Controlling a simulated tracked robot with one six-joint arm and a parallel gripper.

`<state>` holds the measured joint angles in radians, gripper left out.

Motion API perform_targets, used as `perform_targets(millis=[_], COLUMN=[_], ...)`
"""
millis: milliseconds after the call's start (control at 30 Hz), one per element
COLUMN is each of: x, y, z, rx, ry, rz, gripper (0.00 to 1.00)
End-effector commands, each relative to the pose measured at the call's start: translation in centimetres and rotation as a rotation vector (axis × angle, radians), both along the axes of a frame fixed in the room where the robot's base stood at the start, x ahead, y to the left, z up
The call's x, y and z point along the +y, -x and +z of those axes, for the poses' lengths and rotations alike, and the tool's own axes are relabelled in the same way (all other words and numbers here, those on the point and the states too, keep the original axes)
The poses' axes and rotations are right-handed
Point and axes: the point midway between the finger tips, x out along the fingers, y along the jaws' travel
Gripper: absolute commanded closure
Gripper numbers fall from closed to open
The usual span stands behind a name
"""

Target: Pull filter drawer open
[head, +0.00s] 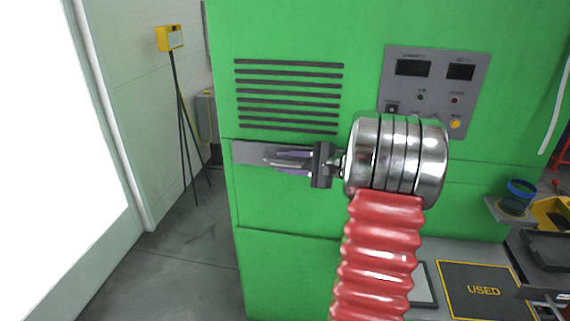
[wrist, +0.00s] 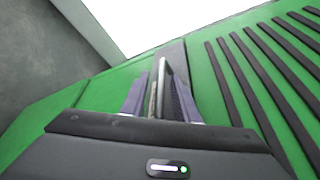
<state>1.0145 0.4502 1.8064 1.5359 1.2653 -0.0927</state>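The filter drawer (head: 246,151) is a grey strip set in the green cabinet, below the slotted vent. Its front looks flush with the cabinet, and its right part is hidden behind my gripper. A thin silver handle (head: 270,161) stands on its front. My gripper (head: 293,162) reaches in from the right with its purple fingers above and below the handle. In the wrist view the handle (wrist: 163,75) runs between the fingertips of my gripper (wrist: 160,92), with little or no gap. The fingers look closed on it.
The vent slots (head: 290,95) lie just above the drawer, and a control panel (head: 434,90) is at upper right. A yellow box on a tripod (head: 170,38) stands at left. A mat marked USED (head: 483,291) lies at lower right.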

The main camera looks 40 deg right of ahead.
Motion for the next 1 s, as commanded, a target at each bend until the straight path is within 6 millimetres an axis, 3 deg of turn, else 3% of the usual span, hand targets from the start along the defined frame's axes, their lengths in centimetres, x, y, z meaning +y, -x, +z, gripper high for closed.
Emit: perform_targets(millis=[100, 500, 1000], x=[0.00, 0.01, 0.47], y=[0.01, 0.01, 0.02], z=[0.00, -0.02, -0.18], rx=[0.000, 0.001, 0.003], ry=[0.000, 0.000, -0.002], rz=[0.000, 0.001, 0.002], gripper=[0.72, 1.00, 1.00])
